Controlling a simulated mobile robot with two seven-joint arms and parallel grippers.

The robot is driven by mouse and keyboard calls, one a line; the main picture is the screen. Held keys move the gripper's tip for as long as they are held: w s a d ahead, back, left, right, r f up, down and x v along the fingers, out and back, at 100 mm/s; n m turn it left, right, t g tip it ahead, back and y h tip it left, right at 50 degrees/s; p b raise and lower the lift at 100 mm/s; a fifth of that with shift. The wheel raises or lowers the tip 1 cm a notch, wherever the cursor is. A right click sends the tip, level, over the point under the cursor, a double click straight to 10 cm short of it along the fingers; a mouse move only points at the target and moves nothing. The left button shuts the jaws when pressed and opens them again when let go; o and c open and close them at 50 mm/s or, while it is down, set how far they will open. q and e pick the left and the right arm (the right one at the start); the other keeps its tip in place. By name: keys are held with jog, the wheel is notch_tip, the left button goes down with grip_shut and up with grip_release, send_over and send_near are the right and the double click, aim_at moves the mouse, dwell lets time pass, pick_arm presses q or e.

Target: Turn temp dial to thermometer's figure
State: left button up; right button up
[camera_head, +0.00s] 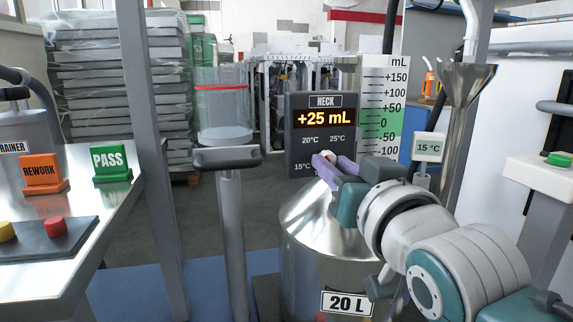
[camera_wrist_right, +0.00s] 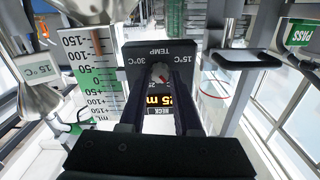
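The temp dial (camera_head: 328,156), a small pale knob, is on the lower part of the dark panel (camera_head: 295,137) with NECK and "+25 mL" lit. Labels 15, 20 and 25 °C show around it. My right gripper (camera_head: 336,163) has its purple fingertips on either side of the dial; whether they touch it is unclear. In the right wrist view, upside down, the dial (camera_wrist_right: 161,72) lies between the dark fingers (camera_wrist_right: 161,78) with a red mark on it; its exact setting is hard to read. The thermometer (camera_head: 428,147) reads 15 °C. My left gripper is out of view.
A steel vessel (camera_head: 300,225) marked 20 L stands under the panel. A mL scale (camera_head: 375,85) and a steel funnel (camera_head: 466,95) are close on the right. A grey T-topped post (camera_head: 230,225) stands left of the vessel. A bench (camera_head: 95,225) with REWORK and PASS signs is at left.

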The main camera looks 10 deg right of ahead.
grip_shut()
jog(key=shift+r+n, duration=0.1)
jog(key=shift+n, duration=0.3)
jog(key=shift+n+p, duration=0.6)
jog(key=n+p, duration=0.2)
jog(key=n, duration=1)
jog(key=shift+n, duration=0.7)
